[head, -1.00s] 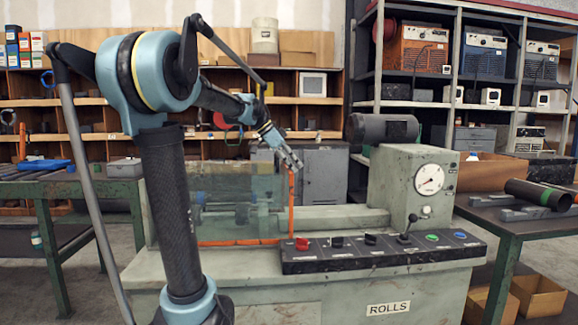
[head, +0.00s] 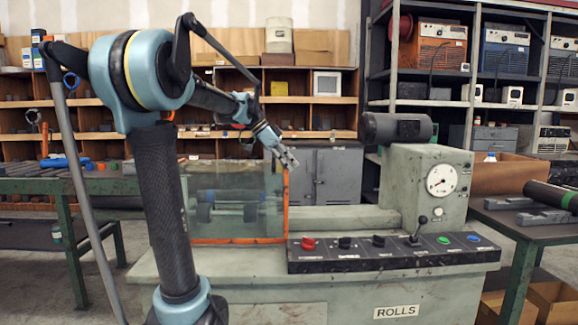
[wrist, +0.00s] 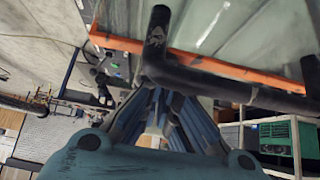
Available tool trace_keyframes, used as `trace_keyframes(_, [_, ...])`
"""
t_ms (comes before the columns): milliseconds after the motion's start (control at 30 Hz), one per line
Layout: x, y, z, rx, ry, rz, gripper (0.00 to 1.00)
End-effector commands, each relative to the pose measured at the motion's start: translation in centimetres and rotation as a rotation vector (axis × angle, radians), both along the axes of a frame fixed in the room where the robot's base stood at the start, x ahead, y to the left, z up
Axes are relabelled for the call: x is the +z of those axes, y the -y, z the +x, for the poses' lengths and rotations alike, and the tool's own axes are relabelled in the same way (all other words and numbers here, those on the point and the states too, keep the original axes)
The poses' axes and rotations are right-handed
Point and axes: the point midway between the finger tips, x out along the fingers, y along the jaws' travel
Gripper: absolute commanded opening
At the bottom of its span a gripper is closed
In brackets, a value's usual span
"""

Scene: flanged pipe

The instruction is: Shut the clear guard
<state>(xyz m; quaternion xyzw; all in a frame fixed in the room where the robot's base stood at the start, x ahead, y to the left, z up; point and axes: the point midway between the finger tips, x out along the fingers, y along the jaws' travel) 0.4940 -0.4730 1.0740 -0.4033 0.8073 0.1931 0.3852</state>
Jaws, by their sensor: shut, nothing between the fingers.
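The clear guard (head: 236,185) is a see-through panel with an orange edge strip, standing upright over the left part of the grey-green machine. Its orange right edge lies left of the dial housing, with a gap between. In the wrist view the orange strip (wrist: 215,68) and a dark handle bar (wrist: 225,85) cross above my fingers. My gripper (head: 291,161) is shut and empty at the guard's upper right edge. My gripper (wrist: 158,100) also shows by the bar in the wrist view; I cannot tell whether it touches. The guard's far left is partly behind my arm.
A control panel (head: 390,250) with knobs and a lever runs along the machine's front. The dial housing (head: 428,190) stands at right. Rolls (head: 225,207) show through the guard. Green benches stand left and right (head: 525,225). A grey cabinet (head: 335,180) stands behind.

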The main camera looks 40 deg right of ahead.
Motion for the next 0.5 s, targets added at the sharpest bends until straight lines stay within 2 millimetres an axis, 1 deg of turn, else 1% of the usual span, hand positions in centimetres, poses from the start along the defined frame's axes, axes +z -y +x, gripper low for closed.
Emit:
trace_keyframes(33, [-0.1, -0.6, 0.5, 0.006, 0.008, 0.011, 0.0])
trace_keyframes(167, [1.1, -1.2, 0.9, 0.004, 0.006, 0.01, 0.0])
trace_keyframes(500, [5.9, -3.3, 1.7, -0.006, 0.005, 0.007, 0.0])
